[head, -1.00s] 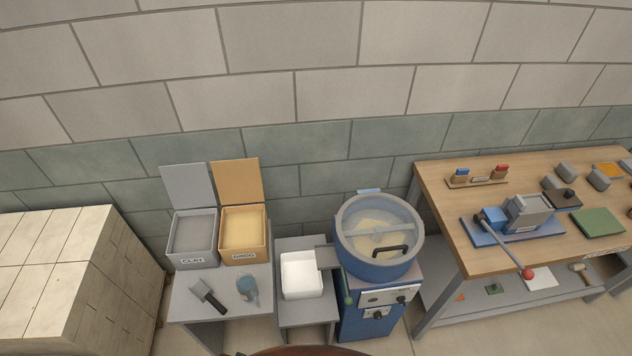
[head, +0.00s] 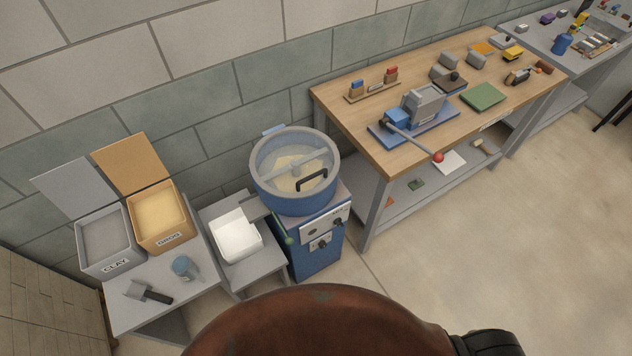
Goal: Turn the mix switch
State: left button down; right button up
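The mixer (head: 296,172) is a round blue-grey drum with a clear lid and a black handle, standing on a blue cabinet (head: 316,250). Pale material shows inside the drum through the lid. Neither of my grippers is in view.
Left of the mixer, a white bin (head: 237,238) sits on a low stand. Further left, a table holds the CLAY box (head: 106,240), the GROG box (head: 158,218), a scoop (head: 148,293) and a cup (head: 184,268). A wooden workbench (head: 345,100) with a press stands right. Floor at right is clear.

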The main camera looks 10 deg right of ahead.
aim_at(338, 221)
jog(key=z, duration=1.75)
jog(key=k, duration=0.9)
jog(key=u, duration=1.25)
jog(key=i, duration=0.5)
jog(key=z, duration=0.05)
